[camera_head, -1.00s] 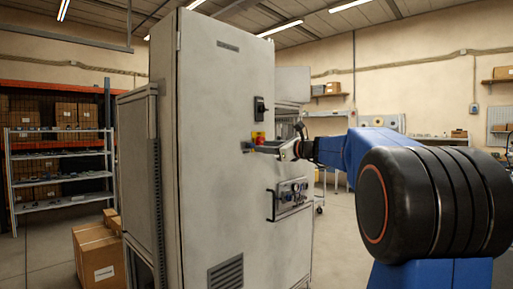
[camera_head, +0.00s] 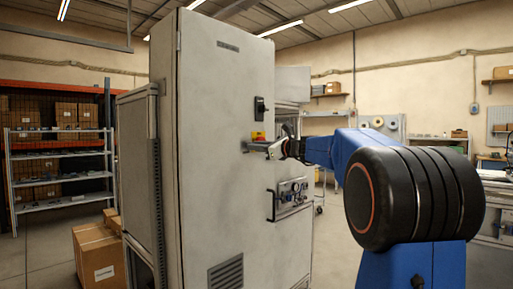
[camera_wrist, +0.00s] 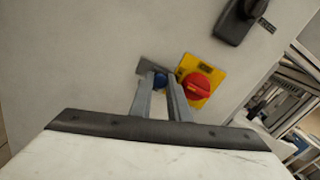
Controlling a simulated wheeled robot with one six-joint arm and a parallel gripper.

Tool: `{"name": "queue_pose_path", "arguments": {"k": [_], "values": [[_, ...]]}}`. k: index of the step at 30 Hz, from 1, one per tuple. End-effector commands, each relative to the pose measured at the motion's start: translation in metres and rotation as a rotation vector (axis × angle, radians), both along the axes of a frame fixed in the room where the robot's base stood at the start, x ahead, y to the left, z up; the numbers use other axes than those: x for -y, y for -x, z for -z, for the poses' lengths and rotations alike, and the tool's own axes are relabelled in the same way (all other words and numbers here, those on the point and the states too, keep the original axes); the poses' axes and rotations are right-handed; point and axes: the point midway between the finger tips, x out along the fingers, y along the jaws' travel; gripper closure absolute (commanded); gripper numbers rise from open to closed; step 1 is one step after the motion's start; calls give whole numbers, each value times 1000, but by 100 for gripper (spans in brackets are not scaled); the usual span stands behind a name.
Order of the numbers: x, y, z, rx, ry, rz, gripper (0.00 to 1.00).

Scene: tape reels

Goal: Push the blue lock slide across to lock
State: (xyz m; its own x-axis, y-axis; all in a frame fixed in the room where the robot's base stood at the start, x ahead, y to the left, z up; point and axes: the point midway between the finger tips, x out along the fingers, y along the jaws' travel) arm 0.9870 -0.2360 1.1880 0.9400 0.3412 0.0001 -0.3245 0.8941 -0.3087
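The blue lock slide (camera_wrist: 160,81) shows as a small blue knob beside a yellow plate (camera_wrist: 210,68) with a red rotary knob (camera_wrist: 197,86) on the grey cabinet door. My gripper (camera_wrist: 160,84) reaches the door with its two fingertips one on each side of the blue knob. A narrow gap is left between the fingers. I cannot tell whether they press on the knob. A grey metal piece (camera_wrist: 150,67) lies just behind the left fingertip. In the head view my gripper (camera_head: 257,147) is at the door just below the yellow plate (camera_head: 258,135), and hides most of the slide.
The tall grey cabinet (camera_head: 215,90) has a black handle (camera_head: 260,107) above the plate and a gauge panel (camera_head: 290,197) below. Cardboard boxes (camera_head: 98,255) stand at its left. Shelving (camera_head: 60,165) is further back.

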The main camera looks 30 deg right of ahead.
Motion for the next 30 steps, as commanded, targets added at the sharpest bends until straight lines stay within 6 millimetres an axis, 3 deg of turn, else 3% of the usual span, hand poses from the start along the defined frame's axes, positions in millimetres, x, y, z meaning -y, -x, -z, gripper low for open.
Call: {"name": "queue_pose_path", "arguments": {"k": [7, 14, 15, 17, 26, 30], "values": [[14, -5, 1, -1, -1, 1, 100], [15, -5, 0, 0, -1, 3, 100], [15, -5, 0, 0, -1, 3, 75], [15, -5, 0, 0, -1, 3, 65], [13, -5, 0, 0, 0, 3, 65], [3, -1, -1, 1, -1, 2, 65]]}}
